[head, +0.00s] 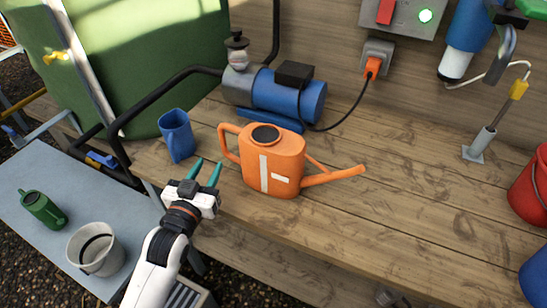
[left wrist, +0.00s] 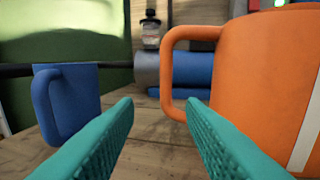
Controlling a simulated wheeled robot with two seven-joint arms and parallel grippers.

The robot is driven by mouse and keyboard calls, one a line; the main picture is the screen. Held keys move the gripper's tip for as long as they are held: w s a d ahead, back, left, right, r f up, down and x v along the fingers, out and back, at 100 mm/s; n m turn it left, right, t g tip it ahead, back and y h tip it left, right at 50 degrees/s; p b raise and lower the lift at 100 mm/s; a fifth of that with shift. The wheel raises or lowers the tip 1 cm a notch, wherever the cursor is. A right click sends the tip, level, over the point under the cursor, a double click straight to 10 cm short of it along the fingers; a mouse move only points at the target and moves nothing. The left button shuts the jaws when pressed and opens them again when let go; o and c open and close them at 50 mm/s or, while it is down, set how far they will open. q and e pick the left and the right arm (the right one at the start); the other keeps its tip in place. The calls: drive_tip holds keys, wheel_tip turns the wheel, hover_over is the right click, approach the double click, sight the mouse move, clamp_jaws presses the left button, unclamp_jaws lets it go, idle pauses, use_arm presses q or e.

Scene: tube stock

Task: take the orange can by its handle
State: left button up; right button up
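The orange can (head: 284,178) is a watering can with a white stripe, upright on the wooden bench. Its handle (head: 228,142) is on its left side and its spout points right. My left gripper (head: 206,168) is open, with teal fingers, short of the can on the near left side. In the left wrist view the fingers (left wrist: 163,120) are apart with nothing between them. The handle also shows there (left wrist: 172,75), beyond the fingertips and a little right of centre, and the can's body (left wrist: 255,80) fills the right side. My right gripper is not in view.
A blue jug (head: 176,136) stands left of the can. Behind is a blue pump (head: 285,98) with a black cable. A red bucket (head: 530,185) is at far right. A grey side table (head: 75,205) holds a green can and a pale bucket.

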sight(223, 150)
use_arm(q)
drive_tip(key=w, duration=0.3)
drive_tip(key=shift+w+d, duration=0.15)
drive_tip(key=shift+d, duration=0.1)
drive_tip(key=shift+w+d+f, duration=0.15)
drive_tip(key=shift+w+d, duration=0.1)
drive_tip(key=shift+w, duration=0.6)
drive_tip(key=shift+w+d+f, duration=0.15)
drive_tip(key=shift+w+d, duration=0.15)
drive_tip(key=shift+w, duration=0.6)
drive_tip(key=shift+w+d+f, duration=0.15)
drive_tip(key=shift+w+d, duration=0.1)
drive_tip(key=shift+w, duration=0.6)
clamp_jaws()
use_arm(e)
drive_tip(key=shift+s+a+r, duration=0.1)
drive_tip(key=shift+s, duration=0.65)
